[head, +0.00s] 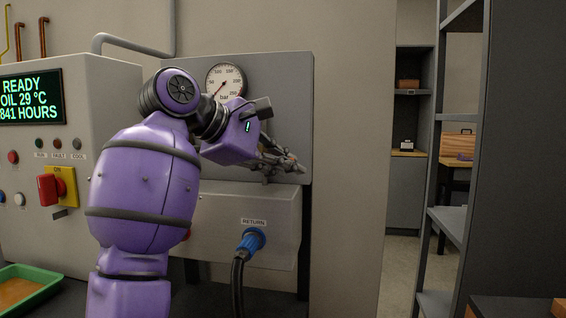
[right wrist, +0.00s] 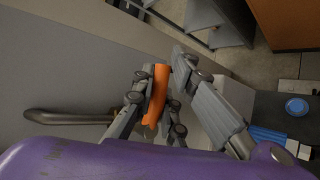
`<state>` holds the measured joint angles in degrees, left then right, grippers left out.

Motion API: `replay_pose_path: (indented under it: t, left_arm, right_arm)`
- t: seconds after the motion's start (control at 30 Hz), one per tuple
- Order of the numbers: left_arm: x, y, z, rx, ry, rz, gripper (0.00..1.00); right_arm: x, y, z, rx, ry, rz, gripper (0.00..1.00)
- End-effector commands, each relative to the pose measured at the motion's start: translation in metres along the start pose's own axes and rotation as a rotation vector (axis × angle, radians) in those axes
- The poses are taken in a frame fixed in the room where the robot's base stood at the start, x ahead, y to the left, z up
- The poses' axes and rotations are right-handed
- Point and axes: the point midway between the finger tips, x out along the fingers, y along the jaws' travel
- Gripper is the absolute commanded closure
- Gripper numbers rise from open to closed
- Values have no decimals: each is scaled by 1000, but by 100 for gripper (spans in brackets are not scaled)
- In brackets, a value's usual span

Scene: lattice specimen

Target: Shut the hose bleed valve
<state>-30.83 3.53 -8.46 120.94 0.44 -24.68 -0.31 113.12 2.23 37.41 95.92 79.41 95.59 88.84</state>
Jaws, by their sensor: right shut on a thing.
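The hose bleed valve's orange lever (right wrist: 157,95) shows in the right wrist view, between the fingers of my right gripper (right wrist: 165,98). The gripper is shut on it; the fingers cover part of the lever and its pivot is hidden. In the head view my right gripper (head: 291,166) is in front of the grey panel, below and right of the round pressure gauge (head: 225,82), and almost hides the valve. The gauge needle points to the lower left. My left gripper is in neither view.
A blue coupling (head: 252,240) with a black hose sits under the RETURN label, below my right gripper. A red switch (head: 50,188) on a yellow plate and a green tray (head: 30,284) are at left. An open shelf (head: 447,225) stands at right.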

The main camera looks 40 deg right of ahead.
Motion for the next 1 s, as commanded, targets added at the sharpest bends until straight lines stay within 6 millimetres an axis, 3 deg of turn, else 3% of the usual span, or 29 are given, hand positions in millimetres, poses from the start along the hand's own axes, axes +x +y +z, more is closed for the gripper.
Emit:
replay_pose_path:
  t: [0.03, 0.07, 0.2, 0.57, 0.67, 1.0]
  left_arm:
    - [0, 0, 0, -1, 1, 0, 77]
    - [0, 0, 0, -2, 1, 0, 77]
    - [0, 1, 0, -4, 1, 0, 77]
    - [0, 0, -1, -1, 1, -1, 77]
    - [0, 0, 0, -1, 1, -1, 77]
    - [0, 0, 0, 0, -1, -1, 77]
  right_arm:
    - [0, -1, 0, -2, 0, -3, 100]
    - [0, -1, 0, -2, 0, -3, 86]
    - [0, -1, 0, -2, 0, -2, 69]
    - [-4, 0, 0, -1, 1, 0, 69]
    - [-17, 0, -1, -2, 3, 2, 69]
    - [-87, 0, -1, -3, 2, 1, 69]
